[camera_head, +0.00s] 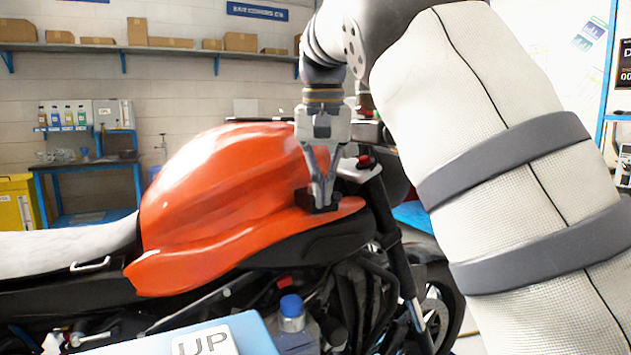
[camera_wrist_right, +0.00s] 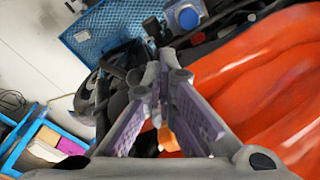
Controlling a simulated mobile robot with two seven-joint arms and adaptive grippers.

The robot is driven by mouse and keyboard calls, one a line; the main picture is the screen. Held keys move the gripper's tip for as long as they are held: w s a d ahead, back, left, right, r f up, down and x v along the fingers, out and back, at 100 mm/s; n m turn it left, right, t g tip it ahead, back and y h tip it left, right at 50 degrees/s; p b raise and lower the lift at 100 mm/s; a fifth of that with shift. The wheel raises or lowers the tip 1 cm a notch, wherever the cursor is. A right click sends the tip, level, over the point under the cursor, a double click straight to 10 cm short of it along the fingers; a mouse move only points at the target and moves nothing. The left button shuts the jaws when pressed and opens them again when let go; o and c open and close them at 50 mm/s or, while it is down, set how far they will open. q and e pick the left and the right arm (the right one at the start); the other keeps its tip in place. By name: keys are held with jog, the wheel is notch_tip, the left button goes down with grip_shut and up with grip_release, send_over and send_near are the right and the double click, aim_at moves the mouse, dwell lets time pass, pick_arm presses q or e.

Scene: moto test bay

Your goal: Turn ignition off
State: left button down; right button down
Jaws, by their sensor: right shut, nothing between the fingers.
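The motorcycle has an orange body (camera_head: 215,200), which also fills the right of the right wrist view (camera_wrist_right: 265,85). My right gripper (camera_head: 321,200) points down at the front end of the orange body, by a small black part at its fingertips. I cannot tell whether they touch it. In the right wrist view the fingers (camera_wrist_right: 165,78) meet at their tips with nothing visible between them. The ignition switch and any key cannot be made out; the gripper may hide them. My left gripper is not in view.
My right arm covers the right side of the head view. A blue-capped bottle (camera_head: 291,312) stands low in front of the bike, near a light box marked UP (camera_head: 255,335). A shelf with cardboard boxes (camera_head: 240,41) runs along the back wall. A yellow bin (camera_head: 18,205) stands at the left.

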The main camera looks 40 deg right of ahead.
notch_tip(320, 180, up, 8)
jog(key=shift+a+r, duration=0.15)
jog(key=shift+a, duration=0.1)
dwell(0.4)
jog(key=shift+w, duration=0.1)
